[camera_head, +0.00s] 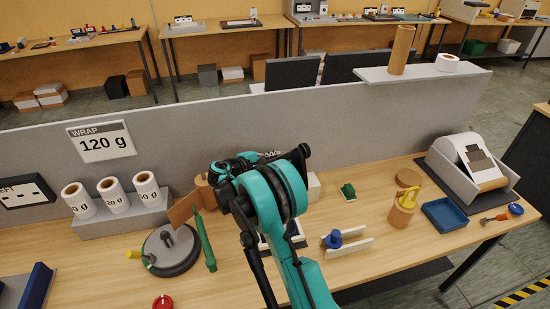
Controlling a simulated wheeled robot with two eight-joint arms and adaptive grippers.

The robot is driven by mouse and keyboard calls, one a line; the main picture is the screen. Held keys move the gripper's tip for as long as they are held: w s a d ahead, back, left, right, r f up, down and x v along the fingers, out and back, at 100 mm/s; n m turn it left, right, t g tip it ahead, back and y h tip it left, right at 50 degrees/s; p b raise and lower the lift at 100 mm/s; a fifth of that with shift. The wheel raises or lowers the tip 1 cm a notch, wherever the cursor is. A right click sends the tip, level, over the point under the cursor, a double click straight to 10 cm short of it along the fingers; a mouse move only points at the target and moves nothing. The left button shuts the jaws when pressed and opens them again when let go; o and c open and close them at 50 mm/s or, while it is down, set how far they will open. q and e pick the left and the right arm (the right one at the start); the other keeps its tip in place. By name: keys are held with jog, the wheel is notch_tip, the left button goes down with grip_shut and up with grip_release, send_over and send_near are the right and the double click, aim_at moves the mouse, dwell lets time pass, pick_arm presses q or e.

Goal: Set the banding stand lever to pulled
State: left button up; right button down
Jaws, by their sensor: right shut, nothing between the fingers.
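My right arm comes up from the bottom middle and covers the centre of the table. My right gripper (222,172) is a dark shape at the arm's far end; its fingers are mostly hidden behind the links. It is shut with nothing seen in it. I cannot tell for sure which thing is the banding stand. My left gripper is not in view.
A grey round base (177,262) and green tool (206,245) lie left of the arm. White rolls (113,195) stand on a rack. A white holder with a blue knob (334,239), blue tray (444,215) and paper-roll unit (468,163) are right. A grey partition (300,115) runs behind.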

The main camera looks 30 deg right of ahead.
aim_at(302, 163)
jog(key=b+x, duration=0.1)
jog(key=x, duration=0.6)
jog(key=shift+d+f+b, duration=0.25)
jog(key=shift+d+b, duration=0.05)
jog(key=shift+d, duration=0.05)
jog(key=shift+s+a+r, duration=0.15)
jog(key=shift+s+r, duration=0.4)
jog(key=shift+s, duration=0.35)
jog(key=shift+s+a+r, duration=0.1)
jog(key=shift+s+r, duration=0.45)
jog(key=shift+s, duration=0.3)
jog(key=shift+b, duration=0.3)
